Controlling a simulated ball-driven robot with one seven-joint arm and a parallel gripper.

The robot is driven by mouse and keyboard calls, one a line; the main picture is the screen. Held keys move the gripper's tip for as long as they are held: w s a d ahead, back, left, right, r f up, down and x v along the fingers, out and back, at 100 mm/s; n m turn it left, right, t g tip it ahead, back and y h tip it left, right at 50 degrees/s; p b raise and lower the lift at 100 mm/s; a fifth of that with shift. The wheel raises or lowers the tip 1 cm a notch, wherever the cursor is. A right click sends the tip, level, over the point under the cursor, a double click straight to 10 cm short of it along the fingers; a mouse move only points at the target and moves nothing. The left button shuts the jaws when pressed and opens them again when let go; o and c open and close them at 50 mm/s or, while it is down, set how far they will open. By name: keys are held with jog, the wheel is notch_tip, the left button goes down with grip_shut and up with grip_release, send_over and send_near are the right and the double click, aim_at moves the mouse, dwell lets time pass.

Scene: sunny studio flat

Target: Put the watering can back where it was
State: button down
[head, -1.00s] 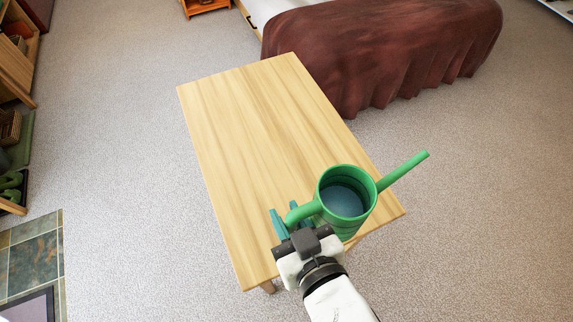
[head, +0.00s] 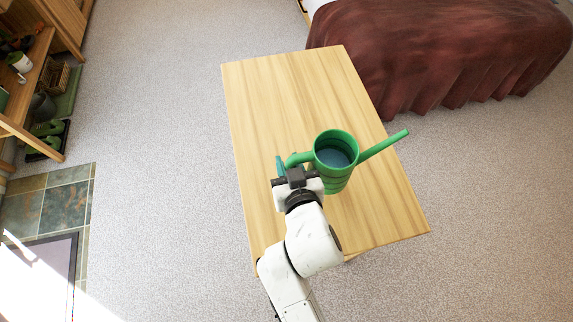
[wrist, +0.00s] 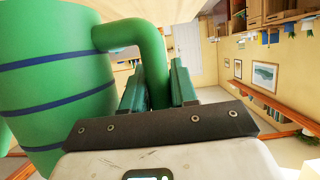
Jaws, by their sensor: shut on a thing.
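The watering can (head: 334,178) is green with dark blue bands, a handle on the left and a long spout pointing right. In the head view it appears over the right-hand part of the wooden table (head: 290,90); I cannot tell whether its base touches the top. My gripper (head: 288,164) is shut on the can's handle. In the wrist view the can (wrist: 55,85) fills the left side, and its curved handle runs down between the teal fingers of my gripper (wrist: 160,88).
A bed with a dark red cover (head: 440,50) stands behind the table on the right. Wooden shelves (head: 30,80) with pots and baskets stand at far left, with green boots (head: 45,130) on a tray below. Slate tiles (head: 50,205) lie at left. Carpet between is clear.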

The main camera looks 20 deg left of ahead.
jog(key=shift+w+a+f, duration=0.2)
jog(key=shift+w+f, duration=0.05)
jog(key=shift+f, duration=0.6)
jog(key=shift+w+a+f, duration=0.25)
jog(key=shift+f, duration=0.65)
jog(key=shift+w+a+f, duration=0.2)
jog(key=shift+w+f, duration=0.05)
jog(key=shift+f, duration=0.6)
jog(key=c, duration=1.4)
grip_release()
jog(key=shift+f, duration=0.25)
jog(key=o, duration=0.5)
jog(key=shift+r, duration=0.1)
jog(key=shift+r, duration=0.15)
jog(key=v, duration=1.2)
jog(key=shift+d, duration=0.1)
